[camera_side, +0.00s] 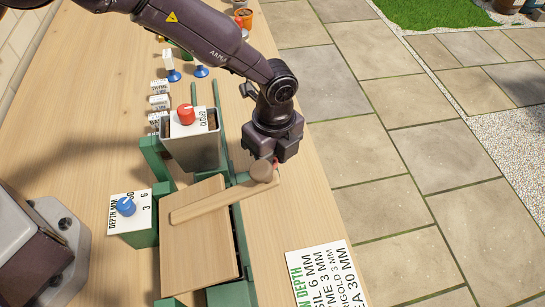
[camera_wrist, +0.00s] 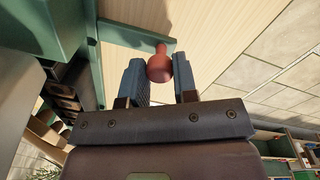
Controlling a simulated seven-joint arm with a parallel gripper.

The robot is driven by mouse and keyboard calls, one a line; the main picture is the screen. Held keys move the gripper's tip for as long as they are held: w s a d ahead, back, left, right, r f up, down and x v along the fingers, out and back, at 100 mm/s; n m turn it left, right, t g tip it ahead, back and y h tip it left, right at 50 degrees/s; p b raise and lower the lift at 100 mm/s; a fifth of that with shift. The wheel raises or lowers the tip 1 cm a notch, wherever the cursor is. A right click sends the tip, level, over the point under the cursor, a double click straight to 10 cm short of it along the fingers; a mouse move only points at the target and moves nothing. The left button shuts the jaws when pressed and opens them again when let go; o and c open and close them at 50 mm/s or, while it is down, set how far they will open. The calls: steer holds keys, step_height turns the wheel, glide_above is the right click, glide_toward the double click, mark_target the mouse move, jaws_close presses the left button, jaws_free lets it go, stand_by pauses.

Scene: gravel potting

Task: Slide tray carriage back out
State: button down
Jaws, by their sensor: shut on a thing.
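My gripper (camera_wrist: 160,74) is shut on a red knob (camera_wrist: 158,65), which stands on a green bar (camera_wrist: 128,36) in the wrist view. In the side view my gripper (camera_side: 272,162) points down at the right edge of the green frame (camera_side: 242,240). There the knob is almost wholly hidden behind the round end of a wooden lever (camera_side: 215,202). The lever lies across a wooden board (camera_side: 200,250) on the frame. A metal hopper (camera_side: 192,148) with a red dial (camera_side: 186,114) stands behind the board. I cannot make out a tray.
A box with a blue dial (camera_side: 125,206), marked for depth, stands left of the board. Small labelled blocks (camera_side: 159,103) and blue-based stamps (camera_side: 172,75) stand further back. A printed depth card (camera_side: 320,275) lies at front right. The bench's right strip beyond my gripper is bare.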

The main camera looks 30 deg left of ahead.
steer(key=w+a, duration=1.5)
steer(key=shift+w+a, duration=0.3)
steer(key=shift+a, duration=0.1)
steer(key=shift+r, duration=0.1)
steer(key=c, duration=0.9)
jaws_free()
steer(key=shift+d, duration=0.1)
steer(key=r, duration=1.3)
steer(key=shift+w+d, duration=0.1)
steer(key=shift+w, duration=0.25)
